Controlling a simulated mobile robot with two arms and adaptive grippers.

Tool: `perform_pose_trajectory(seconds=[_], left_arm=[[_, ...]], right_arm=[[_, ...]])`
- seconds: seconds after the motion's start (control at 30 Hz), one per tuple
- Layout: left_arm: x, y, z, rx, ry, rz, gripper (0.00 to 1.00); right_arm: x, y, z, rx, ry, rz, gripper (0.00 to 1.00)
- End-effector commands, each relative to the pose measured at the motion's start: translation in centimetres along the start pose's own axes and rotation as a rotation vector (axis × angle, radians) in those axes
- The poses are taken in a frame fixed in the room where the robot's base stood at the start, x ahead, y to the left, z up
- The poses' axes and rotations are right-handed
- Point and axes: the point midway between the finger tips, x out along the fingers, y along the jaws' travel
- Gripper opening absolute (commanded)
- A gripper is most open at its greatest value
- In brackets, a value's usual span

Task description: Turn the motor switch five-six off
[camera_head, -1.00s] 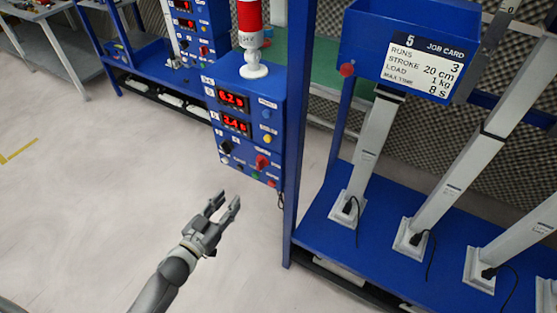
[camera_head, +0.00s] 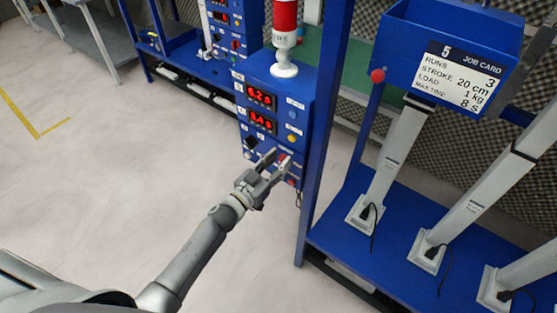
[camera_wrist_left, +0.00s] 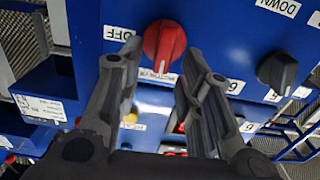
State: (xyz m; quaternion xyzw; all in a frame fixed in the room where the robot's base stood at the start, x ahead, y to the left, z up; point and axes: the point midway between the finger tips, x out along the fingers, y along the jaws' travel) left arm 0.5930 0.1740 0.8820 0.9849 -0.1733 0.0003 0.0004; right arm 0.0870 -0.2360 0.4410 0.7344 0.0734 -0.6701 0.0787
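The red rotary switch (camera_wrist_left: 163,46) sits on the blue control box (camera_head: 268,88). In the left wrist view its handle stands roughly upright in the picture, with the OFF label (camera_wrist_left: 118,34) to its left. In the head view the left gripper covers most of this switch. My left gripper (camera_head: 279,158) is in front of the lower part of the box. Its fingers are apart and empty, and in the wrist view the gripper (camera_wrist_left: 160,56) has the red switch showing between its fingertips. I cannot tell whether they touch it. My right gripper is not in view.
A dark knob (camera_wrist_left: 278,70) with a DOWN label is beside the red switch. Two red displays (camera_head: 262,97) are higher on the box, under a red and white lamp (camera_head: 285,35). A blue post (camera_head: 325,130) stands close on the right. The floor at left is clear.

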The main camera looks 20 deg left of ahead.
Motion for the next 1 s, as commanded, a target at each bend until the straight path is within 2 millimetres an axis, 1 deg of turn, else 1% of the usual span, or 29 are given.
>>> perform_pose_trajectory(seconds=[0.13,0.4,0.67,1.0], left_arm=[[0.69,0.04,-0.02,0.001,0.0,0.001,0.34],[0.74,0.03,0.02,0.001,-0.001,0.0,0.34],[0.72,0.01,0.02,0.001,-0.001,0.0,0.01],[0.71,0.06,0.06,0.022,-0.001,0.0,0.0]], right_arm=[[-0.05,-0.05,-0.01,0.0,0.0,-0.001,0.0],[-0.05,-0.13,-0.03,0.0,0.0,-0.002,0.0],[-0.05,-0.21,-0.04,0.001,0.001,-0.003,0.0],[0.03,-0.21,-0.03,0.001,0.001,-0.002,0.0]])
